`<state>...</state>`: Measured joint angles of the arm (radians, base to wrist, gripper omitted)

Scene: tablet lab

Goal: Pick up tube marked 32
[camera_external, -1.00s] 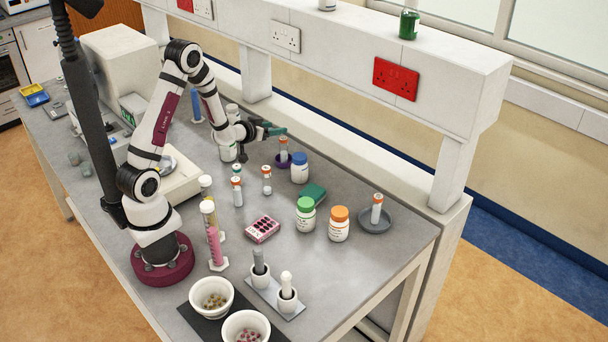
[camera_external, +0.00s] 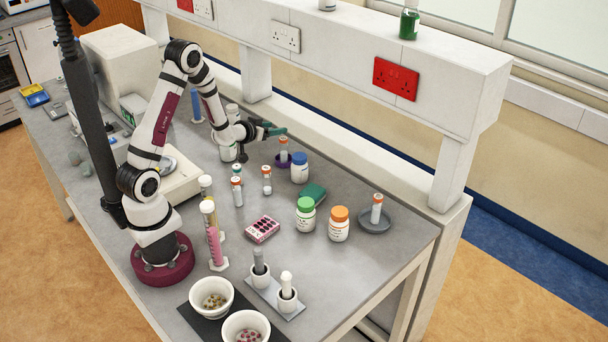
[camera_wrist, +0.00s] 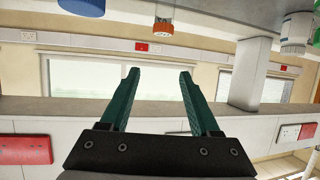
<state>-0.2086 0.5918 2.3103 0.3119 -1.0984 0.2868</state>
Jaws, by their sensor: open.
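Several small white tubes with orange caps stand on the grey bench. One tube (camera_external: 283,153) is upright in a small purple dish (camera_external: 277,162), just below my gripper in the picture. Others are a tube (camera_external: 267,183) and a tube (camera_external: 237,194) left of centre, and a tube (camera_external: 376,212) in a grey dish (camera_external: 374,225) at right. No number is readable, so I cannot tell which is 32. My gripper (camera_external: 278,130) is level, with green fingers open and empty. In the wrist view the fingers (camera_wrist: 158,75) are apart, and an orange-capped tube (camera_wrist: 162,28) shows beyond them at the top.
A blue-lidded jar (camera_external: 300,170) stands beside the purple dish. Green-lidded (camera_external: 306,218) and orange-lidded (camera_external: 339,228) jars, a pink rack (camera_external: 262,229) and a pink cylinder (camera_external: 213,245) stand nearer. The white shelf (camera_external: 340,70) runs behind my gripper.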

